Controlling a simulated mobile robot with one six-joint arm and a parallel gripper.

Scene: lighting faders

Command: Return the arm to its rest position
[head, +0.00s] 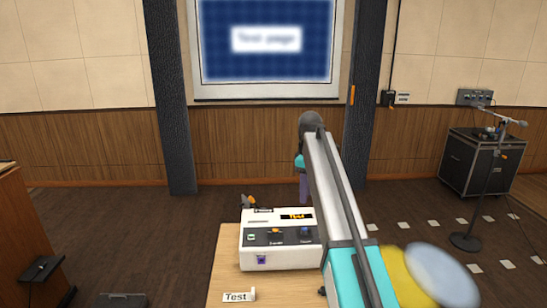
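My arm reaches forward from the lower right of the head view, over the right part of a white control box (255,236). Its far end bends down behind the box's top right edge. A narrow purple-grey part of my gripper (303,188) shows there, but the fingertips are hidden. I cannot tell whether it is open or shut, or whether it touches the box. The box has a dark front panel with small coloured controls and a lit yellow display.
The box stands on a light wooden table (226,270) with a "Test" sign (237,297). A brown wooden desk (15,235) is at left. A microphone stand (466,240) and a black equipment case (468,168) are at right.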

